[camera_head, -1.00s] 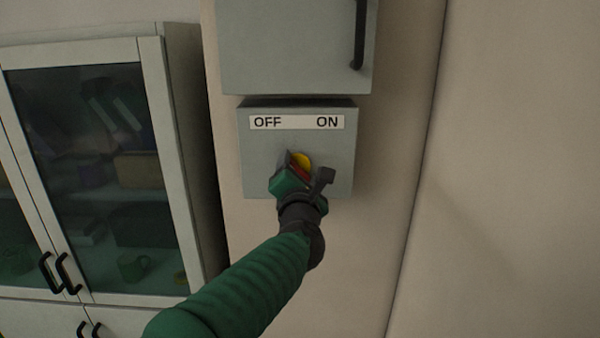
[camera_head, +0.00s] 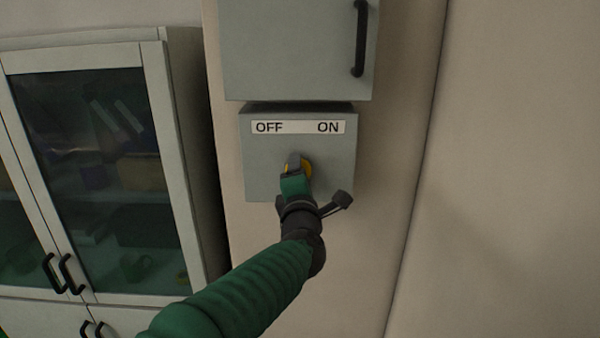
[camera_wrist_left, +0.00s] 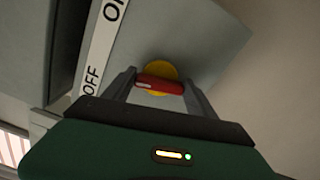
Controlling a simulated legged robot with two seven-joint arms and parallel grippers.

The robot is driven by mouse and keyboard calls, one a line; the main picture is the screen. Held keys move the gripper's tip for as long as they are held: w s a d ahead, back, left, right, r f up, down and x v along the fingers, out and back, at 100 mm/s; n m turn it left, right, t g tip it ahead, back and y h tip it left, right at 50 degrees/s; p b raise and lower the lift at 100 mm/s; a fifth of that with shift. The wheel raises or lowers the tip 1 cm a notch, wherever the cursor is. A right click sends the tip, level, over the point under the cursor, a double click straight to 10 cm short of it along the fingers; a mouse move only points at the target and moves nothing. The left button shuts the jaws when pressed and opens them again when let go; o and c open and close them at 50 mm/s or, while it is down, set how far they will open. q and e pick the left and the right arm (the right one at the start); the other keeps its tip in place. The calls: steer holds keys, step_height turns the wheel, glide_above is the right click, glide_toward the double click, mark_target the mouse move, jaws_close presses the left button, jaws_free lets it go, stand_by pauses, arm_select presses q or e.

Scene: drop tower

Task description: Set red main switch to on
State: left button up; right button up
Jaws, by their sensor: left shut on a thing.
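The red main switch (camera_wrist_left: 160,84) is a red handle on a round yellow disc, on the front of a grey box (camera_head: 258,170) labelled OFF at left and ON at right. My left gripper (camera_head: 296,163) is at the switch, and the wrist view shows its two fingers (camera_wrist_left: 160,88) shut on the handle's two ends. In the head view the gripper hides the red handle, and only part of the yellow disc (camera_head: 308,170) shows. Which label the handle points to I cannot tell. My right gripper is not in view.
A larger grey cabinet (camera_head: 290,50) with a black handle is right above the switch box. A glass-door cabinet (camera_head: 100,160) stands at the left. The wall to the right of the box is bare.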

arm_select(q)
steer(key=shift+d+f+m+p, duration=0.1)
steer(key=shift+f+m+p, duration=0.15)
steer(key=shift+m+p, duration=1.2)
steer(key=shift+a+f+m+p, duration=0.1)
steer(key=shift+f+m+p, duration=0.15)
steer(key=shift+m, duration=2.3)
steer(key=shift+d+f+m+p, duration=0.15)
steer(key=shift+m+p, duration=0.8)
steer(key=shift+m, duration=1.05)
steer(key=shift+s, duration=0.1)
steer(key=o, duration=1)
steer(key=shift+o, duration=1.8)
steer(key=shift+r, duration=0.25)
